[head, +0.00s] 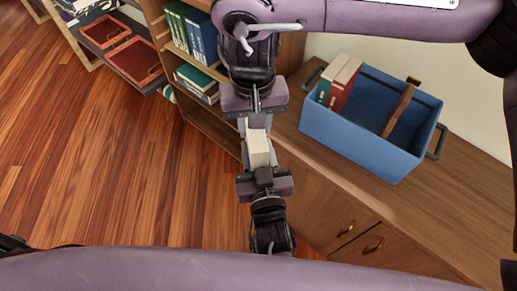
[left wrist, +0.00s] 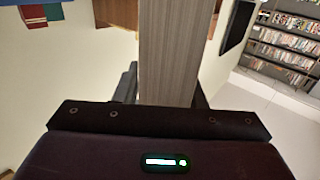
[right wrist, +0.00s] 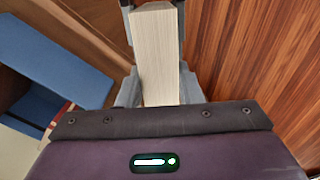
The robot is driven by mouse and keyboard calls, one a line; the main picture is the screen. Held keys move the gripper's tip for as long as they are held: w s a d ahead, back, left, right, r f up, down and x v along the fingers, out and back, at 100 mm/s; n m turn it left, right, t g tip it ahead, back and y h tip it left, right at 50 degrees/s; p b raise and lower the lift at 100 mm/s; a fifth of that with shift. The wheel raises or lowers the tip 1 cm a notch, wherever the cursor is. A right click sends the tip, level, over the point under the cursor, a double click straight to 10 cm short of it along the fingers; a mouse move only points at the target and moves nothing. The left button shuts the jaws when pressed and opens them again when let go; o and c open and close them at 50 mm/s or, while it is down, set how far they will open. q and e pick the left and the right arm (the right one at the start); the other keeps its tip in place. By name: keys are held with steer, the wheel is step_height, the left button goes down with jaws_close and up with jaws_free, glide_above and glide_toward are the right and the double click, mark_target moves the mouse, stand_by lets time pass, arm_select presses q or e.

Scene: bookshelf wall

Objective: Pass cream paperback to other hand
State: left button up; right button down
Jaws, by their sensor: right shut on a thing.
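The cream paperback (head: 258,148) is in the air between my two grippers in the head view, its pale page edges showing. My right gripper (head: 256,122), above it in the picture, is shut on one end; the right wrist view shows the book (right wrist: 157,55) between its fingers. My left gripper (head: 260,160), below it in the picture, has its fingers on either side of the other end. The left wrist view shows the book (left wrist: 168,50) running out between these fingers, but I cannot tell whether they press on it.
A blue bin (head: 360,135) with a few books and a wooden divider stands on the wooden cabinet (head: 440,215) at right. A bookshelf (head: 165,50) with green and blue books is at top left. Open wood floor (head: 100,170) lies at left.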

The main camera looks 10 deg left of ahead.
arm_select(q)
steer(key=shift+d+r, duration=0.1)
steer(key=shift+d, duration=0.15)
jaws_close()
arm_select(e)
steer(key=shift+s+a+r, duration=0.1)
steer(key=shift+a, duration=0.15)
steer(key=c, duration=0.9)
jaws_free()
arm_select(q)
steer(key=shift+a, duration=0.1)
arm_select(e)
steer(key=shift+d, duration=0.1)
